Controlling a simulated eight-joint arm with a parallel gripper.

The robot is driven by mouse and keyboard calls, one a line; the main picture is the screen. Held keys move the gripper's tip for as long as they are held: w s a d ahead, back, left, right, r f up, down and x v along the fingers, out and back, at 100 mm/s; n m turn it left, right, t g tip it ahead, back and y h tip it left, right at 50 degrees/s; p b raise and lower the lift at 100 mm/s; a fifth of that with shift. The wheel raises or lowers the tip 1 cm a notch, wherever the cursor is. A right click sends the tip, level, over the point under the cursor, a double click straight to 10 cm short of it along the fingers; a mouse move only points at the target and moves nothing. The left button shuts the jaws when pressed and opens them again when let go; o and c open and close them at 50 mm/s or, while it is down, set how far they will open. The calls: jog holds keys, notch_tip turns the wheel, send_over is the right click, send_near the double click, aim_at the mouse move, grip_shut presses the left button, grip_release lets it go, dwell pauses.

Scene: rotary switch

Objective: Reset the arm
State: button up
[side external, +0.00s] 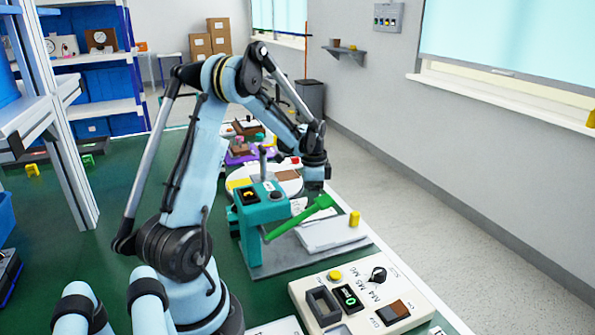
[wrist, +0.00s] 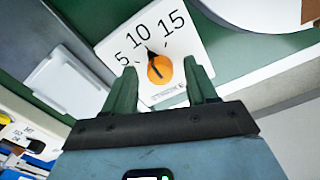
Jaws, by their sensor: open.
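In the wrist view, the rotary switch is an orange knob (wrist: 160,70) with a dark pointer on a white plate (wrist: 184,44) marked 5, 10 and 15. The pointer points up towards the 10. My gripper (wrist: 160,84) has its two green fingers apart, one on each side of the knob in this view. Nothing is held between them, and I cannot tell how far they are from the knob. In the side view, my gripper (side external: 315,170) hangs down over the bench beside the teal press. I cannot make out the orange knob there.
The teal press (side external: 262,212) with a green lever (side external: 295,219) stands close to my gripper. A cream control box (side external: 375,292) is at the front right. A white box (side external: 332,234) with a yellow piece (side external: 354,219) lies near the bench edge.

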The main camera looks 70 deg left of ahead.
notch_tip(320, 180, up, 11)
dwell(0.5)
jog(key=shift+f, duration=0.1)
notch_tip(320, 180, up, 7)
jog(key=d+r+n+t+y, duration=0.1)
jog(key=d+r+n+t, duration=0.15)
jog(key=d, duration=1.05)
jog(key=s+d+f+n+t+h, duration=0.1)
jog(key=s+d+f+t, duration=0.15)
jog(key=d, duration=0.45)
jog(key=s+d+f+n+t, duration=0.1)
jog(key=s+d+t, duration=0.15)
jog(key=d, duration=0.55)
jog(key=shift+s+a+f, duration=0.1)
jog(key=shift+a+f, duration=0.1)
jog(key=shift+f, duration=0.95)
jog(key=shift+s+a+f, duration=0.1)
jog(key=shift+a+f, duration=0.1)
jog(key=shift+f, duration=0.95)
